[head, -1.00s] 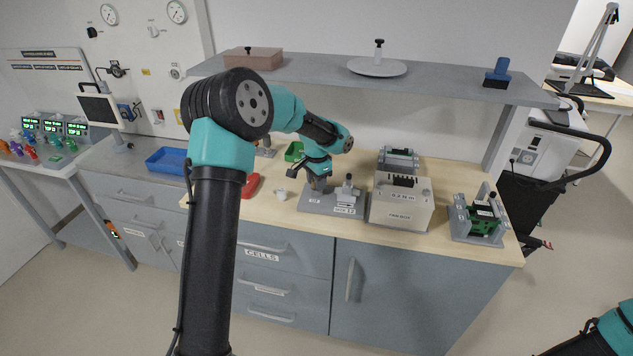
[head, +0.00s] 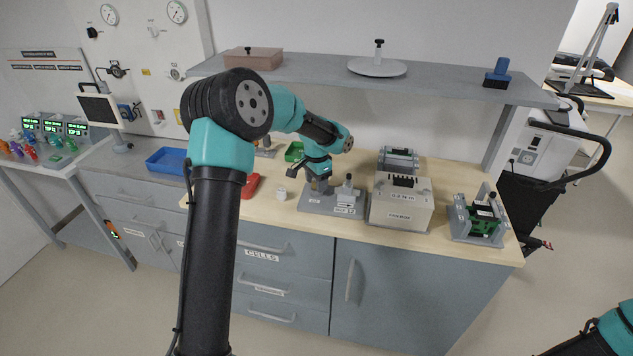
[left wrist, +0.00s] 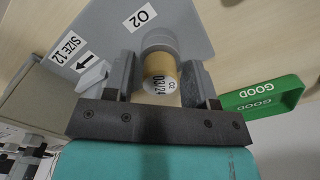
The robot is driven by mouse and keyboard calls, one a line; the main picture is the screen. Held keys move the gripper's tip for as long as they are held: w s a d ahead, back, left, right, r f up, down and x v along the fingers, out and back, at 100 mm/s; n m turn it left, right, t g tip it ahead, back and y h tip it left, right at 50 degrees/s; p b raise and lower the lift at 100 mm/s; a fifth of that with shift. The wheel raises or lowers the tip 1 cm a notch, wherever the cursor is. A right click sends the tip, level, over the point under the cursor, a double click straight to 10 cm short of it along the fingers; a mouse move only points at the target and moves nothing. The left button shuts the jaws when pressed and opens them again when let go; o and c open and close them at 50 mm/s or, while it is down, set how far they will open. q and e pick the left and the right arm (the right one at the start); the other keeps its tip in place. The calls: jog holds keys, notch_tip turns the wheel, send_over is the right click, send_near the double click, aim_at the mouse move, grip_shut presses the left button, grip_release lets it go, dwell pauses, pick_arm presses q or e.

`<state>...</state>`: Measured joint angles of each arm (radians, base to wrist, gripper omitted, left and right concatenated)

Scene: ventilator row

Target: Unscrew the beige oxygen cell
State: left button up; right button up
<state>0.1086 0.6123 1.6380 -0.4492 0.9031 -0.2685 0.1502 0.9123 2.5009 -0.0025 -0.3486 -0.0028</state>
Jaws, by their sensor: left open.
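The beige oxygen cell (left wrist: 160,72) stands in a grey holder (left wrist: 104,30) marked O2 in the left wrist view. Its end label reads O2 03/24. My left gripper (left wrist: 158,88) is open, with one finger on each side of the cell and a gap visible beside it. In the head view my left gripper (head: 317,184) points down over the grey holder (head: 318,203) on the bench, and the cell is hidden there. Of my right arm only a part shows at the lower right corner; its gripper is out of view.
A green tray marked GOOD (left wrist: 262,96) and a red tray (head: 250,186) lie near the holder. A small white piece (head: 281,194) stands left of it. A pale box (head: 400,207) and a grey fixture with a green part (head: 482,221) stand to the right. A shelf (head: 330,72) hangs above.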

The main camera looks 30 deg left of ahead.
pick_arm(q)
jog(key=shift+r, duration=0.4)
jog(key=m, duration=0.8)
jog(key=shift+m, duration=0.4)
dwell(0.3)
jog(key=m, duration=0.4)
jog(key=shift+m, duration=0.3)
jog(key=m, duration=0.4)
jog(key=shift+m, duration=0.4)
